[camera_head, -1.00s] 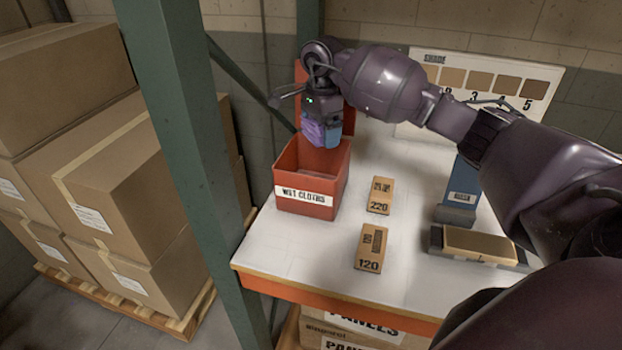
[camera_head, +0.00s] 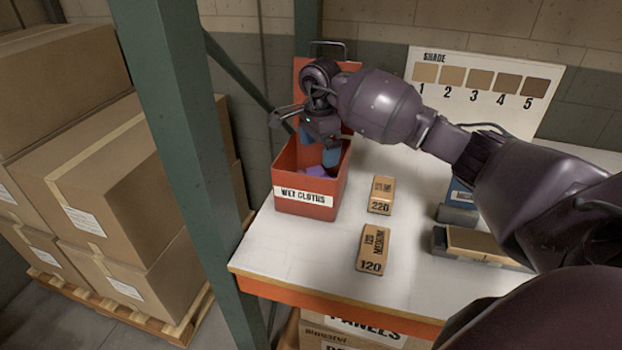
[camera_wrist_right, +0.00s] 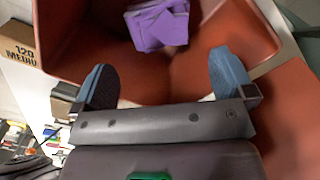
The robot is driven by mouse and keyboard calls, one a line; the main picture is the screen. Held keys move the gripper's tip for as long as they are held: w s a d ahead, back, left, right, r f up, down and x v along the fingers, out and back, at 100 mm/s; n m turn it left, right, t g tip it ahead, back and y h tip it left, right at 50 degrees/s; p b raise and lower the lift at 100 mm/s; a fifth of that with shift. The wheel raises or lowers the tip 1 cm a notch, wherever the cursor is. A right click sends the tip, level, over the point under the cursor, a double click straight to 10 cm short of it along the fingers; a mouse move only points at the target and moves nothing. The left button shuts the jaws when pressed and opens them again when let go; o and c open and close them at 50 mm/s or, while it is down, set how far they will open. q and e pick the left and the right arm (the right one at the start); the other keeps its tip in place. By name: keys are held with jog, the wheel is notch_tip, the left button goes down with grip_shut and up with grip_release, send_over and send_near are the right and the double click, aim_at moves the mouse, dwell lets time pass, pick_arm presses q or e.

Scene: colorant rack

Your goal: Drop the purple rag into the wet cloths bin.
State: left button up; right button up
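The purple rag (camera_wrist_right: 158,25) lies inside the red wet cloths bin (camera_wrist_right: 225,25) in the right wrist view, apart from my fingers. In the head view a bit of the rag (camera_head: 317,171) shows inside the bin (camera_head: 305,210), which has a "WET CLOTHS" label and a raised red lid behind it. My right gripper (camera_head: 320,150) is above the bin opening. In the right wrist view my right gripper (camera_wrist_right: 165,85) has its two blue fingertips spread wide with nothing between them. My left gripper is not in view.
Sanding blocks marked 220 (camera_head: 381,194) and 120 (camera_head: 373,249) stand right of the bin on the white shelf (camera_head: 300,255). A shade board (camera_head: 480,85) leans behind. A green post (camera_head: 185,150) stands at the left.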

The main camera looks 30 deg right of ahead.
jog(key=shift+r, duration=0.1)
notch_tip(320, 180, up, 11)
dwell(0.6)
jog(key=shift+f, duration=0.2)
